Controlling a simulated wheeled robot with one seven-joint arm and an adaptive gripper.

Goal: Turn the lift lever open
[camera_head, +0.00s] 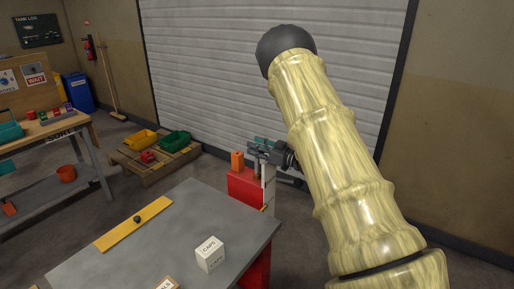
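My arm, with a pale wood-like surface, fills the right of the head view, and my dark grey gripper (256,148) is at its far end. The gripper is at the top of a red stand (245,187) beyond the far right corner of the grey table. An upright orange block (237,160) stands on the red stand, just left of the gripper. A small teal part (262,140) shows at the gripper's upper edge. I cannot tell which part is the lift lever, or whether the gripper touches anything. The finger gap is too small to read.
The grey table (190,229) in front holds a yellow strip (115,236) with a dark knob and a white CAPS box (210,254). A pallet (152,172) with yellow and green bins stands behind. A workbench (85,130) is at left, a shutter (210,70) at back.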

